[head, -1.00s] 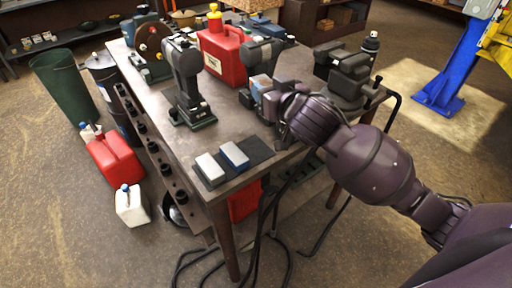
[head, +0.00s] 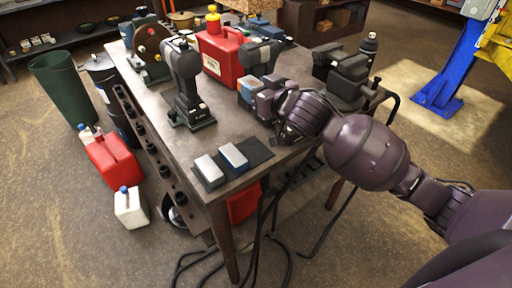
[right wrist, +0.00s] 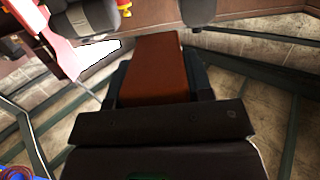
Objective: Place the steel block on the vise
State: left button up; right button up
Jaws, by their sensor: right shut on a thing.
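My right gripper (head: 264,98) is over the bench, in front of the rear drill and left of the vise. In the right wrist view the gripper (right wrist: 158,82) is shut on a block (right wrist: 154,68), which looks reddish brown there. I take it to be the steel block; in the head view it is mostly hidden by the fingers. The dark vise (head: 350,78) stands at the right edge of the bench, apart from the gripper. My left gripper is not in view.
On the bench (head: 225,130) stand a front drill (head: 187,88), a rear drill (head: 260,56), a red can (head: 220,55) and a grinder (head: 150,47). Two pale-topped blocks (head: 210,168) lie on a dark mat (head: 258,150) at the near corner. A bottle (head: 369,44) stands behind the vise.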

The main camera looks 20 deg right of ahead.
jog(key=b, duration=0.2)
send_over(257, 151)
notch_tip(257, 151, down, 14)
jog(key=shift+r, duration=0.15)
jog(key=shift+f, duration=0.65)
notch_tip(257, 151, down, 4)
jog(key=shift+r, duration=0.25)
jog(key=shift+f, duration=0.25)
jog(key=o, duration=1.2)
jog(key=shift+s, duration=0.1)
